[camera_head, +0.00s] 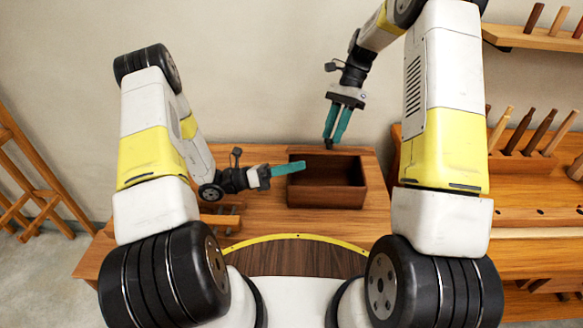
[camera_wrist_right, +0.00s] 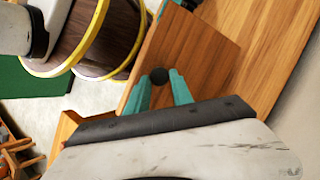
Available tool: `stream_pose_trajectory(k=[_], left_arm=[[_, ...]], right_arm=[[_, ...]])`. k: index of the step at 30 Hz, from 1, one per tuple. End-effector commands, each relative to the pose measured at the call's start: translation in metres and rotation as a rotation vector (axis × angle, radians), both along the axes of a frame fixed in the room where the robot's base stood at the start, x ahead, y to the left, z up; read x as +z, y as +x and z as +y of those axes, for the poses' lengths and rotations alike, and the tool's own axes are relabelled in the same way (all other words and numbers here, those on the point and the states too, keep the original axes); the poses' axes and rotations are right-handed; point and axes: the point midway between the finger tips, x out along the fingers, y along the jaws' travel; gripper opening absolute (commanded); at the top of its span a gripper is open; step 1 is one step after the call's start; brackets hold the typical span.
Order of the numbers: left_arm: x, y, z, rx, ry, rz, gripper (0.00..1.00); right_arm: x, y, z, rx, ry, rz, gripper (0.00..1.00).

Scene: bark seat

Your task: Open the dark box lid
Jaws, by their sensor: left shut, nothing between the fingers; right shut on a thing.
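The dark brown wooden box (camera_head: 328,198) stands on the workbench, and its dark inside shows from above in the head view. My right gripper (camera_head: 331,143) is behind the box's back edge, pointing down, shut on a small dark round knob (camera_wrist_right: 160,75). In the right wrist view the knob stands against a brown wooden panel (camera_wrist_right: 195,50), which looks like the lid. In the head view the lid's face is not clearly visible.
The workbench (camera_head: 262,222) is clear around the box's front. A wall is close behind. At the right stands a rack with several wooden-handled tools (camera_head: 540,133), with a shelf (camera_head: 535,38) above. A wooden frame (camera_head: 35,180) stands at the left.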

Motion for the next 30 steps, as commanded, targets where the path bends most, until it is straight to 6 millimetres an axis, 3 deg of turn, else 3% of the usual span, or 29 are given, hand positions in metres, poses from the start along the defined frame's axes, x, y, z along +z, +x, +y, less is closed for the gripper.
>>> stream_pose_trajectory(k=[1,6,12,24,30], left_arm=[[0.002,0.0,-0.011,-0.006,0.0,0.0,0.0],[0.008,0.004,-0.039,-0.004,0.002,-0.003,0.0],[0.012,0.008,-0.057,-0.002,0.002,-0.004,0.0],[0.013,0.008,-0.06,0.0,0.002,-0.004,0.0],[0.028,0.018,-0.059,0.003,0.001,-0.006,0.0]], right_arm=[[-0.004,0.008,0.005,-0.006,0.006,-0.029,0.0],[-0.004,0.008,0.005,-0.006,0.006,-0.029,0.0],[-0.004,0.008,0.005,-0.006,0.006,-0.029,0.0],[-0.004,0.008,0.006,-0.006,0.006,-0.029,0.0],[-0.004,0.008,0.006,-0.005,0.006,-0.028,0.0]])
